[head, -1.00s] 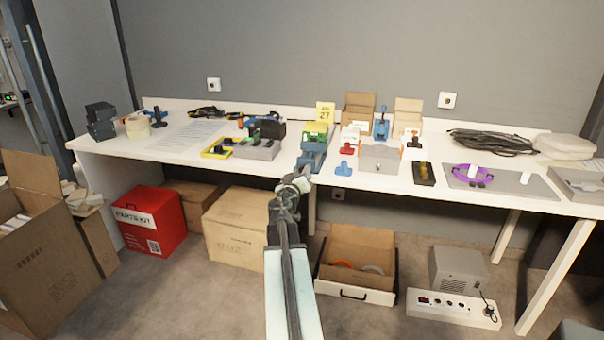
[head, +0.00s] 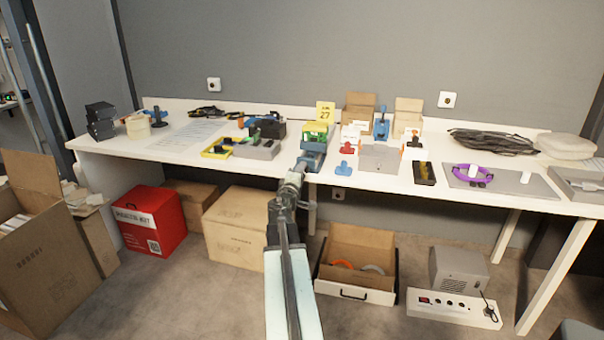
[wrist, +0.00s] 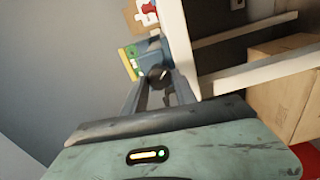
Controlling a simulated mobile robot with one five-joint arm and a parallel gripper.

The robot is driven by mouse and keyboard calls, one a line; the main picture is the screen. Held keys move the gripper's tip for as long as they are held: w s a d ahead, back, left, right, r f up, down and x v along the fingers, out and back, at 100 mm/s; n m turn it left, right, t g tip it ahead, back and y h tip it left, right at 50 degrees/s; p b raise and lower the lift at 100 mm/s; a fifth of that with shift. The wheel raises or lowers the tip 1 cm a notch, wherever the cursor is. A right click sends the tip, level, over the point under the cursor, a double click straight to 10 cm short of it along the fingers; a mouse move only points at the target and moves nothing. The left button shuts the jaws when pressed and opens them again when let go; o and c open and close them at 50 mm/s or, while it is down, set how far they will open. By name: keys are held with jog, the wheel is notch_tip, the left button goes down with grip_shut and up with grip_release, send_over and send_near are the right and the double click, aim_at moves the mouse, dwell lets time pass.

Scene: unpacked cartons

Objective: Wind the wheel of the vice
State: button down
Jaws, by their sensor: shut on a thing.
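The blue vice (head: 312,160) stands at the front edge of the white workbench, with a green and yellow piece (head: 315,138) at its top. My gripper (head: 300,168) reaches up to the vice's front from below. In the wrist view my gripper (wrist: 160,85) has its two fingers on either side of a dark round part, the vice's wheel (wrist: 158,75), and is shut on it. The wheel is hidden behind my gripper in the head view. The green and yellow piece also shows beyond the fingertips in the wrist view (wrist: 131,57).
A grey tray with a yellow frame (head: 255,150) lies left of the vice. A yellow card marked 27 (head: 325,113) stands behind.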

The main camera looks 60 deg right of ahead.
jog(key=shift+a+f+n, duration=0.1)
jog(key=shift+n, duration=3.85)
jog(key=shift+f+n, duration=0.1)
jog(key=shift+n, duration=3.85)
jog(key=c, duration=1)
grip_release()
jog(key=v, duration=0.7)
jog(key=shift+a, duration=0.3)
